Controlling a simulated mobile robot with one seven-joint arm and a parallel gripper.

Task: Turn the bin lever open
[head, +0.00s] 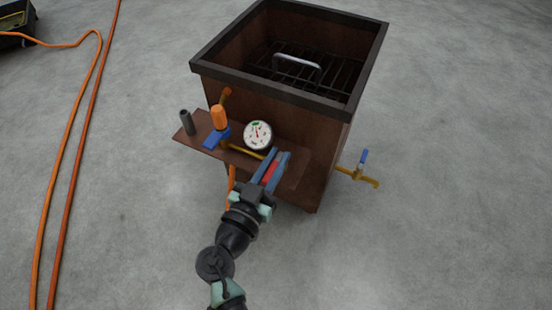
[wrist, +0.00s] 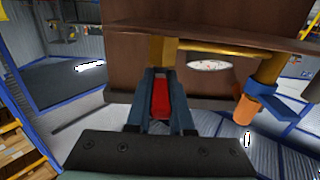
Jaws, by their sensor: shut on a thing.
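A red lever (head: 270,174) lies between the two blue-grey fingers of my gripper (head: 278,160), at the front shelf of the brown bin (head: 330,150). In the wrist view the red lever (wrist: 160,98) fills the gap between the fingers of my gripper (wrist: 160,76), which are shut on it. It lies lengthwise along the fingers. A yellow valve block (wrist: 162,50) sits just beyond the fingertips, joined to a yellow pipe (wrist: 215,48). The fingers hide the lever's sides.
A white gauge (head: 257,135), an orange-capped valve (head: 219,118) with a blue lever (head: 216,137) and a dark tube (head: 187,122) stand on the shelf. A yellow tap with a blue handle (head: 364,157) juts out at the bin's right. Orange hoses (head: 76,160) lie left. The floor is otherwise clear nearby.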

